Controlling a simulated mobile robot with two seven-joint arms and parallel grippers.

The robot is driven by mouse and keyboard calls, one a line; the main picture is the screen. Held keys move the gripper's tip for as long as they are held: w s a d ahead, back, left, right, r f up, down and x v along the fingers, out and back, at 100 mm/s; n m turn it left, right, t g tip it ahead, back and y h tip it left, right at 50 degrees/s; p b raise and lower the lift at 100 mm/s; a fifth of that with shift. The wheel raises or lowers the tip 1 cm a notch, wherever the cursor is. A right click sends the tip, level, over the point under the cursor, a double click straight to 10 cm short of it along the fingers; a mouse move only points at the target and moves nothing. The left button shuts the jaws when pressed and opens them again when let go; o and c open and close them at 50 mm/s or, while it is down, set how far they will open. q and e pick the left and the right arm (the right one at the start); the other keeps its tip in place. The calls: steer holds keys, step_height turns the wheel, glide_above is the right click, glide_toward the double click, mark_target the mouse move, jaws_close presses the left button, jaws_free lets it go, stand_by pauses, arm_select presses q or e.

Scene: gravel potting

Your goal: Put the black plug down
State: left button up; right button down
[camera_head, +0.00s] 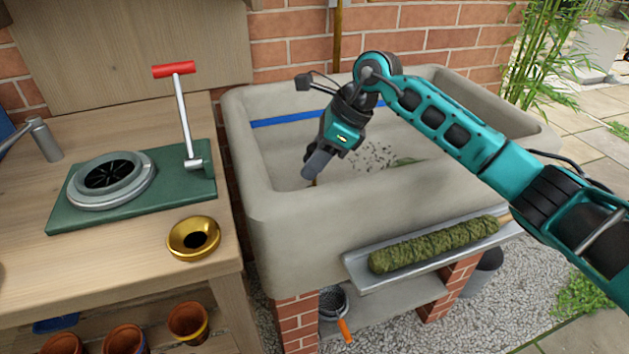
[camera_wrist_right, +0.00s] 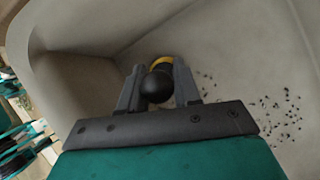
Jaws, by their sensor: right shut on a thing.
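My right gripper (camera_head: 312,175) reaches down into the stone sink (camera_head: 330,212), over its left part. In the right wrist view the gripper (camera_wrist_right: 158,85) is shut on the black plug (camera_wrist_right: 156,87), which shows as a round black knob between the two fingers. A yellow edge (camera_wrist_right: 161,62) shows just beyond the knob. I cannot tell whether the plug touches the sink's floor. In the head view the fingers and sink wall hide most of the plug. My left gripper is not in view.
Dark gravel bits (camera_head: 375,158) lie on the sink floor, right of the gripper. A blue strip (camera_head: 290,118) runs along the sink's back. A tray (camera_head: 365,281) with a mossy pole (camera_head: 430,246) sits at the front. A brass ring (camera_head: 180,243) lies on the wooden bench.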

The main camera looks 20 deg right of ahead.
step_height(320, 180, down, 4)
steer(key=shift+f+b, duration=0.15)
steer(key=shift+b, duration=0.4)
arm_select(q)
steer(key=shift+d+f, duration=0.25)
arm_select(e)
steer(key=shift+f, duration=0.1)
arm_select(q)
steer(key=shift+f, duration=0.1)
arm_select(e)
steer(key=c, duration=0.8)
jaws_free()
steer(key=shift+r, duration=0.3)
arm_select(q)
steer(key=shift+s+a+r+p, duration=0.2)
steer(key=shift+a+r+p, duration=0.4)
steer(key=shift+p, duration=0.85)
arm_select(e)
steer(key=shift+v, duration=5.9)
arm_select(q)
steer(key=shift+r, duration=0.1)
